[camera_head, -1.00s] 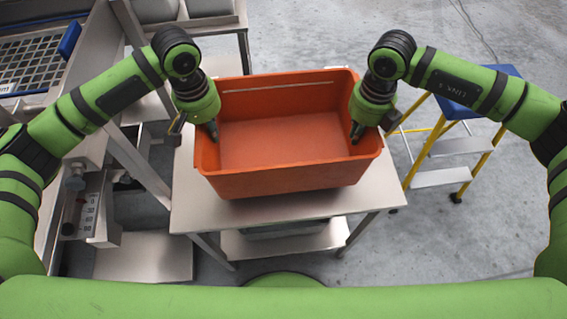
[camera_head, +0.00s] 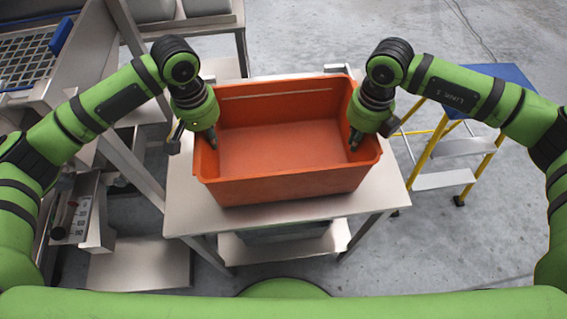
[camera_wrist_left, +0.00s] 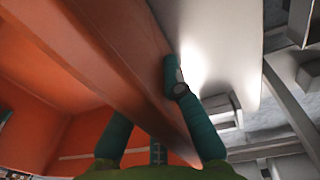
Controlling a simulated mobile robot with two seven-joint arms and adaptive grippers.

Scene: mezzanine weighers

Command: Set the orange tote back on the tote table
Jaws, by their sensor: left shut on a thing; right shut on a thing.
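The orange tote (camera_head: 290,188) is upright, looks empty and is over the steel tote table (camera_head: 188,212). Whether its base touches the top cannot be told. My left gripper (camera_head: 193,141) is shut on the tote's left rim, one finger inside and one outside. In the left wrist view, the tote wall (camera_wrist_left: 100,55) runs between the fingers of that gripper (camera_wrist_left: 150,115), with the pale table top (camera_wrist_left: 220,45) beyond. My right gripper (camera_head: 374,136) is shut on the right rim, with a finger inside the tote.
A yellow step stool (camera_head: 437,150) with a blue top stands close to the right of the table. A steel frame with a weigher scale (camera_head: 80,218) is on the left. The table's lower shelf (camera_head: 285,243) holds a grey container. Open floor is at the far right.

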